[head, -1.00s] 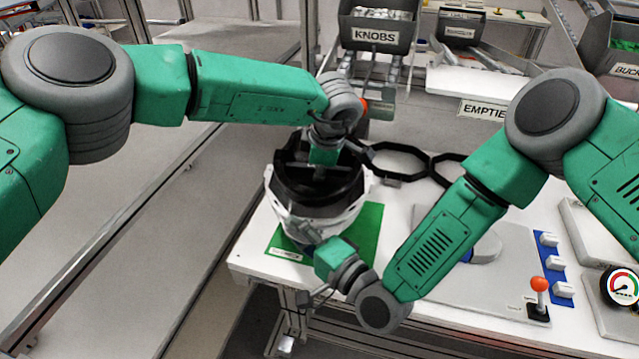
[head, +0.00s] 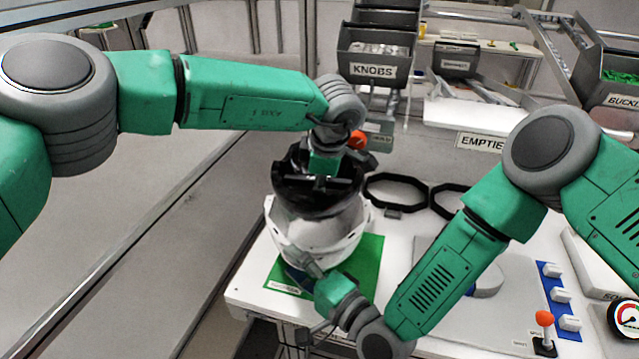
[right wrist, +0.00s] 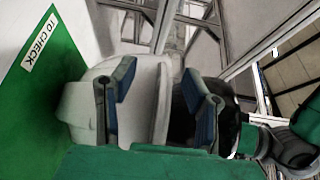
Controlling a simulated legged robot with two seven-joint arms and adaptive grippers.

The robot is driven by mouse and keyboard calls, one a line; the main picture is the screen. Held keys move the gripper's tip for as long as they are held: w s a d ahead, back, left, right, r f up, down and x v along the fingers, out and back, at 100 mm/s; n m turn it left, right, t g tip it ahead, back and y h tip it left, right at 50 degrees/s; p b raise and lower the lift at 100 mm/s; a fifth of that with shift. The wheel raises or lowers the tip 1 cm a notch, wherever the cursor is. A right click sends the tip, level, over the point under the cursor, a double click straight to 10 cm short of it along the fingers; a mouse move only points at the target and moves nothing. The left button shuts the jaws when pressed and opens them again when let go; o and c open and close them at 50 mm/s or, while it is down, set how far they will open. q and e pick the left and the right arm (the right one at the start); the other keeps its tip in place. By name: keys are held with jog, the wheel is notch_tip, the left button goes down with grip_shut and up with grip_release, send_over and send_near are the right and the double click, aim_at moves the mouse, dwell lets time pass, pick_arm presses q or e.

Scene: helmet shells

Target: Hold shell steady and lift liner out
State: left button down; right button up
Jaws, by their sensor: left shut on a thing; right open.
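The white helmet shell (head: 322,238) stands on the green mat (head: 368,262). The black liner (head: 350,203) sits at the top of the shell, its upper part showing above the white rim; how deep its lower part reaches is hidden. My left gripper (head: 318,182) is shut on the liner from above. My right gripper (head: 302,262) is open at the front of the shell. In the right wrist view its fingers (right wrist: 160,95) are spread before the white shell (right wrist: 80,110), with the dark liner (right wrist: 184,120) beyond the rim. I cannot tell whether they touch the shell.
Black octagonal rings (head: 395,208) lie right of the shell. The table's left edge is close to the mat.

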jog(key=v, duration=1.9)
